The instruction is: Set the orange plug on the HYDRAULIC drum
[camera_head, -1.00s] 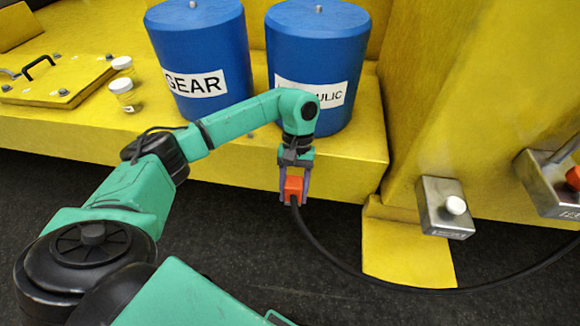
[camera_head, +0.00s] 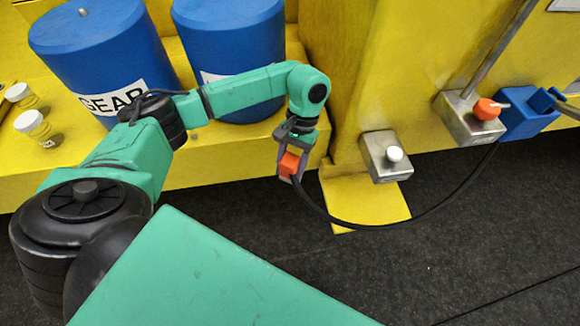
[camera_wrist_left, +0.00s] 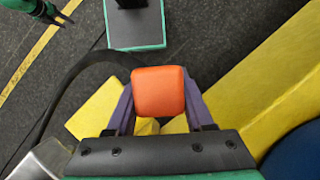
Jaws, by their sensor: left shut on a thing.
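My left gripper (camera_head: 290,167) is shut on the orange plug (camera_head: 289,162), in front of the yellow ledge. The plug also fills the jaws in the left wrist view (camera_wrist_left: 158,92). A black cable (camera_head: 400,221) runs from the plug to the right. The blue HYDRAULIC drum (camera_head: 230,40) stands upright on the ledge, behind my left arm; its label is mostly hidden by the arm and its top is cut off by the picture edge. The plug is apart from the drum, lower and to its right. My right gripper is not clearly visible in the head view.
The blue GEAR drum (camera_head: 100,50) stands left of the HYDRAULIC drum. Small jars (camera_head: 37,127) stand on the ledge at far left. A metal box with a white knob (camera_head: 386,156), one with an orange knob (camera_head: 470,117) and a blue socket (camera_head: 525,114) are at right.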

